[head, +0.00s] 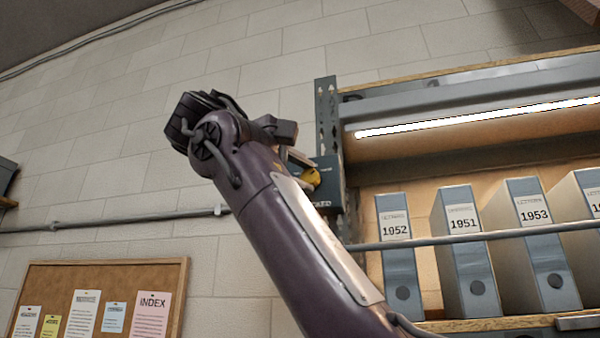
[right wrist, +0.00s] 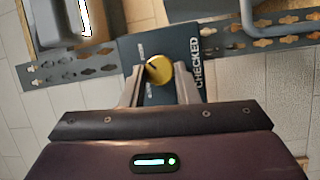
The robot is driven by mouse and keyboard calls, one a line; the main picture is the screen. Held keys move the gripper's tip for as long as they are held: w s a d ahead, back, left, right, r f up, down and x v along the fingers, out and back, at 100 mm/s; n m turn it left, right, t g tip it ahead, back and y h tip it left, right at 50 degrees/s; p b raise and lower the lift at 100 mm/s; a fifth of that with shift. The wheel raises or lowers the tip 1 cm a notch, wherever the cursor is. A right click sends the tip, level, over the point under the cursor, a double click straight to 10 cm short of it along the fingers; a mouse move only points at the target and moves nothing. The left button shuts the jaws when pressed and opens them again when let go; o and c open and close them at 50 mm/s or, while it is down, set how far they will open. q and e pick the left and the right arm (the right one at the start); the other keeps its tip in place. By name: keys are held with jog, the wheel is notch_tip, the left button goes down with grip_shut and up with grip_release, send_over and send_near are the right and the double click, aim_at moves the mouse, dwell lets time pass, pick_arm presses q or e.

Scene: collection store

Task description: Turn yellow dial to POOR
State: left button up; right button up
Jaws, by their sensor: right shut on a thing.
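The yellow dial (head: 312,177) sits on a dark blue-grey panel (head: 331,172) on the shelf's upright post. In the right wrist view the dial (right wrist: 158,70) is round, on the panel (right wrist: 183,13). "CHECKED" reads along the panel's right side; smaller lettering on its left is too blurred to read. My right gripper (right wrist: 159,80) is shut on the dial, one finger on each side. In the head view my right arm hides part of the panel, and the gripper (head: 302,163) is partly hidden. I cannot tell which mark the dial points to. My left gripper is out of view.
A shelf holds grey binders (head: 464,252) marked with years, right of the panel, behind a grey rail (head: 450,240). A lit strip (head: 480,117) runs above them. A cork board (head: 105,275) hangs at lower left. The block wall between is mostly bare.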

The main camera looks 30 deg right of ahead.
jog(key=o, duration=1)
jog(key=shift+c, duration=0.2)
jog(key=shift+a, duration=0.15)
jog(key=v, duration=0.7)
jog(key=shift+a, duration=0.15)
jog(key=shift+s+a, duration=0.2)
